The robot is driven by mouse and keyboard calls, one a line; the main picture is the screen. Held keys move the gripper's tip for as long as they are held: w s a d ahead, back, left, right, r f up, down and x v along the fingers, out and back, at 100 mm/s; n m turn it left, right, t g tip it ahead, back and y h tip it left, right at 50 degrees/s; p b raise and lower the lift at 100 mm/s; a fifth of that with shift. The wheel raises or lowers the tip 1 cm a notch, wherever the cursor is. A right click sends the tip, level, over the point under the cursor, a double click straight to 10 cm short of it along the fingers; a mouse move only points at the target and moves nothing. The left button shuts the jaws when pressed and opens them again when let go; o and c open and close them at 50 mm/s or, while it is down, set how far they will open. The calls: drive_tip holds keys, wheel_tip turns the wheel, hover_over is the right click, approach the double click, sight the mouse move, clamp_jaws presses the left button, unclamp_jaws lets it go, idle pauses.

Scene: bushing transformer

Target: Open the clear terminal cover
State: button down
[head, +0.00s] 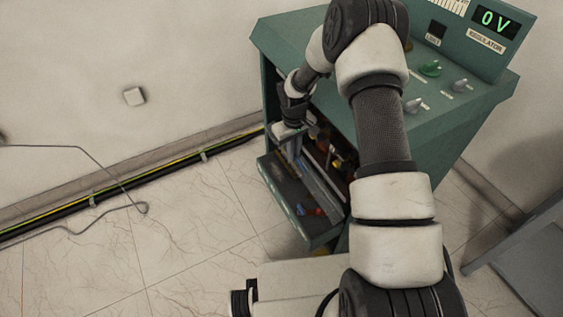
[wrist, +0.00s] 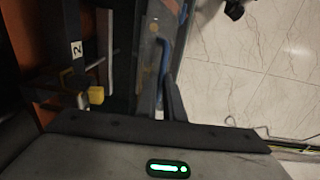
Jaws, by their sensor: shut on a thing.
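The clear terminal cover (head: 320,184) seems to be the pale, bluish-grey panel along the front opening of the green cabinet; in the head view it shows as a narrow slanted strip. My gripper (head: 292,144) is at its upper left end, reaching down from above. The exact contact is dark and partly hidden by the gripper body.
The green cabinet (head: 325,88) has knobs and a display reading 0 V on top. A dark lower ledge (head: 284,190) juts out with small red and blue parts on it. A yellow part (wrist: 96,96) sits inside. Floor to the left is clear, apart from cables along the wall.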

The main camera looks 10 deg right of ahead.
sight(304, 160)
drive_tip(key=shift+d+f, duration=0.2)
drive_tip(key=shift+d, duration=0.35)
drive_tip(key=shift+d+f, duration=0.2)
drive_tip(key=shift+d, duration=0.35)
drive_tip(key=shift+d+r, duration=0.1)
drive_tip(key=shift+d, duration=0.4)
drive_tip(key=shift+s, duration=0.1)
drive_tip(key=c, duration=1.9)
unclamp_jaws()
drive_tip(key=shift+r, duration=0.1)
drive_tip(key=shift+a, duration=0.15)
drive_tip(key=shift+w+r, duration=0.1)
drive_tip(key=shift+w, duration=0.1)
